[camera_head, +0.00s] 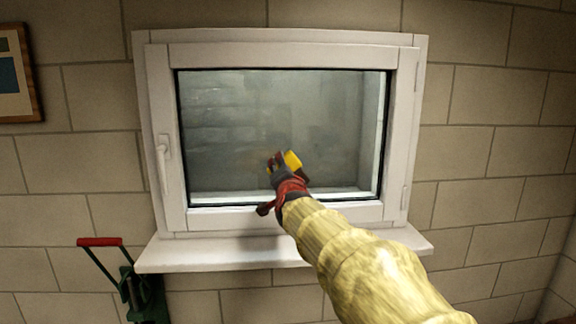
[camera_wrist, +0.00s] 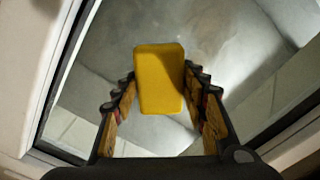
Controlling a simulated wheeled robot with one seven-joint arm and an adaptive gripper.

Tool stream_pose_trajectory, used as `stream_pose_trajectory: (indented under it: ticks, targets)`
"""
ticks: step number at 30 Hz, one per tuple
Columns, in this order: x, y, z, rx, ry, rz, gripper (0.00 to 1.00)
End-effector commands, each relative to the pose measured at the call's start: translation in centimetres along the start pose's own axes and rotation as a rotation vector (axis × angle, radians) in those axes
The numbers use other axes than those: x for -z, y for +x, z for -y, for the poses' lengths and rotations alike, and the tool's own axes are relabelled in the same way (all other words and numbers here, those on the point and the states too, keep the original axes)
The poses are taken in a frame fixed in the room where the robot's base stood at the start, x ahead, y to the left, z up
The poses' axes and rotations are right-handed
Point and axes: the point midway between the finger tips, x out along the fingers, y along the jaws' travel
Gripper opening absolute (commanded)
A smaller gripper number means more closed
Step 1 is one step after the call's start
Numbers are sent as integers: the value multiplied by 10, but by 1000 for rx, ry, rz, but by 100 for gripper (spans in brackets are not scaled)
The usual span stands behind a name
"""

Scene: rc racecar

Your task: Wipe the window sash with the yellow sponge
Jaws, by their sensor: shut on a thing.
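The yellow sponge (camera_wrist: 160,80) is a small block held between the fingers of my gripper (camera_wrist: 163,88). In the head view the sponge (camera_head: 292,160) shows at the tip of my gripper (camera_head: 284,164), over the lower middle of the glass. My gripper is shut on the sponge. The white window sash (camera_head: 160,120) frames the glass pane, with a handle (camera_head: 163,165) on its left side. The sponge's far face is hidden, and I cannot tell whether it touches the glass.
A white sill (camera_head: 200,254) juts out below the window. A green tool with a red handle (camera_head: 100,241) stands at the lower left. A framed picture (camera_head: 15,75) hangs at the upper left. The block wall (camera_head: 490,150) right of the window is clear.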

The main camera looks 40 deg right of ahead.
Motion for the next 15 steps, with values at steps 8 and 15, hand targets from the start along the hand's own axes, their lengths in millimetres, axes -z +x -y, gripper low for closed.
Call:
stream_pose_trajectory:
  ticks: [8,15]
  targets:
    - [-12,-1,15,1,0,1,23]
    - [-18,-2,15,0,-1,1,23]
